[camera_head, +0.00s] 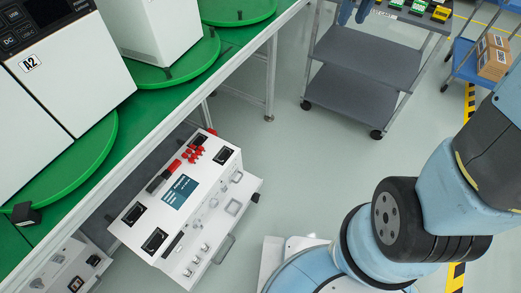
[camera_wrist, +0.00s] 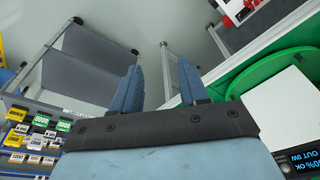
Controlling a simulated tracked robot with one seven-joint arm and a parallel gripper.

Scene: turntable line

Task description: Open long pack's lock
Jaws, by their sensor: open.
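A white pack (camera_head: 205,215) with red connectors, black handles and a dark label sits low beside the green workbench in the head view. Small metal latches and grey square fittings line its front side; I cannot tell which is the lock or its state. A red-and-white corner, seemingly of this pack (camera_wrist: 232,10), shows at the top of the wrist view. My gripper (camera_wrist: 158,67) has two blue fingers apart with nothing between them. Its fingertips (camera_head: 352,18) show at the top edge of the head view, far from the pack.
A second white unit (camera_head: 70,272) is partly cut off at lower left. The green workbench (camera_head: 88,207) with turntables and white cabinets overhangs at left. A grey wheeled cart (camera_head: 360,60) stands at the back. Grey floor (camera_head: 275,170) between is clear.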

